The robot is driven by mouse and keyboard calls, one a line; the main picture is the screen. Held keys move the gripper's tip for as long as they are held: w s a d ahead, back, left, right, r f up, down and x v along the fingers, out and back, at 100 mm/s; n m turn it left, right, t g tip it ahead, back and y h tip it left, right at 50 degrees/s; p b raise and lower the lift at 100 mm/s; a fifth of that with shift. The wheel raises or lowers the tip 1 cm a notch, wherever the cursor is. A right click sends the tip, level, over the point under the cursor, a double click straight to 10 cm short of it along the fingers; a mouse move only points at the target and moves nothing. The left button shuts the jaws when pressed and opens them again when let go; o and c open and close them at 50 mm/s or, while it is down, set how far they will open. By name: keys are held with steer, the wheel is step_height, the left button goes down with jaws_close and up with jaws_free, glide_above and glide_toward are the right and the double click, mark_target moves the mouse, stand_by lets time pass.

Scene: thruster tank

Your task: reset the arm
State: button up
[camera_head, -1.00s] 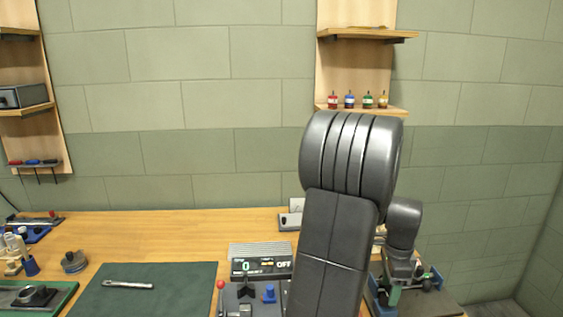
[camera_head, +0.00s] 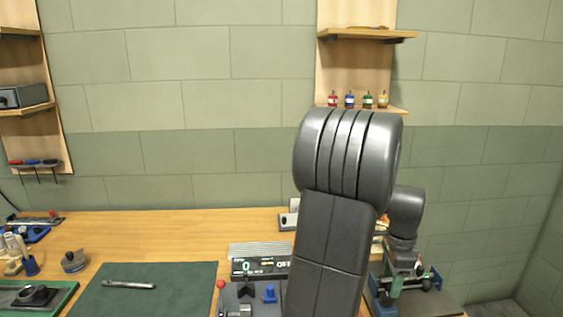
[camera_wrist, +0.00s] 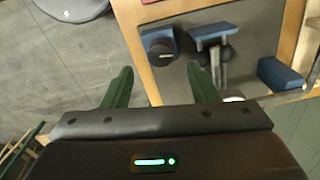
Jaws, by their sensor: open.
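My gripper (camera_wrist: 160,88) shows in the wrist view with its two green fingers spread apart and nothing between them. It is above the bench's edge, with the grey floor to the left in that view. In the head view my arm rises in front of the bench and bends down at the right; the gripper end (camera_head: 402,280) is small there, near a blue-and-black fixture, and partly hidden by my own arm. I cannot tell how far it is above the fixture.
In the wrist view a black knob on a blue block (camera_wrist: 159,45) and a blue clamp-like part (camera_wrist: 214,38) sit close to the fingers. In the head view a green mat (camera_head: 150,292) holds a metal tool (camera_head: 128,285), and a display box (camera_head: 260,266) stands at centre.

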mark_target(388, 296)
step_height(388, 296, down, 6)
steer(key=shift+r, duration=0.25)
steer(key=shift+r+n, duration=0.1)
steer(key=shift+n, duration=0.3)
steer(key=n, duration=0.4)
steer(key=shift+n, duration=0.4)
steer(key=n, duration=0.5)
steer(key=shift+n, duration=0.3)
steer(key=n, duration=0.5)
steer(key=shift+n, duration=0.3)
steer(key=n, duration=0.5)
steer(key=shift+b, duration=0.3)
